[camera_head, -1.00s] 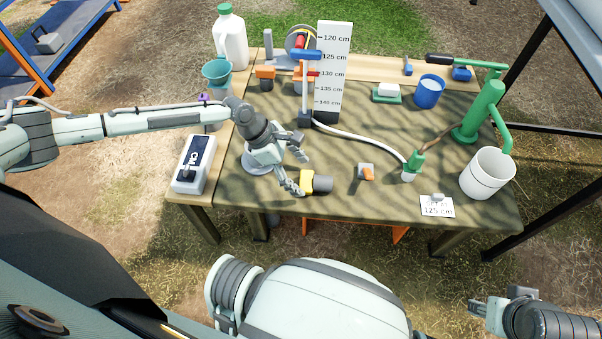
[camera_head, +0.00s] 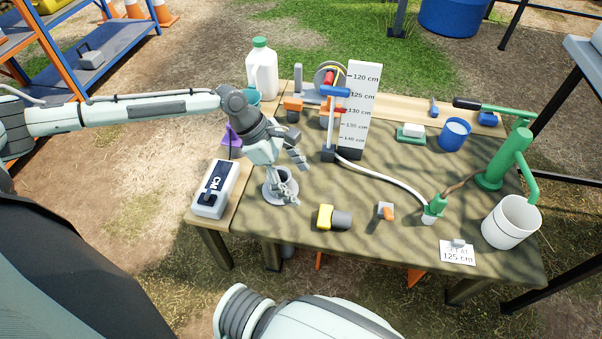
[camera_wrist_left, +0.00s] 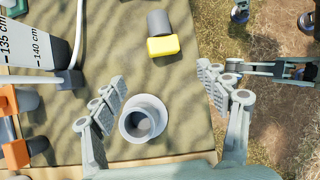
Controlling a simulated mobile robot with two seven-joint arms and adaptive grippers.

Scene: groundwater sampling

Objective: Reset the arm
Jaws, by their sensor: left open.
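My left arm comes in from the left over the table (camera_head: 350,205). Its left gripper (camera_head: 294,182) is open and empty, pointing down above the left part of the table. A grey round holder with a wide flange (camera_head: 269,190) stands below and just beside it, partly hidden by the fingers. In the left wrist view, the two fingers (camera_wrist_left: 162,80) are spread wide, with the holder (camera_wrist_left: 158,105) between and below them. I cannot tell whether a finger touches it. A yellow and dark grey piece (camera_head: 325,217) lies to the right, clear of the fingers. My right gripper does not show.
A white CAL box (camera_head: 213,190) is at the table's left edge. A white jug (camera_head: 262,72), a measuring board (camera_head: 358,105) and a reel stand behind. A green pump (camera_head: 503,158), white bucket (camera_head: 511,222) and blue cup (camera_head: 454,134) are at right. The front middle is fairly open.

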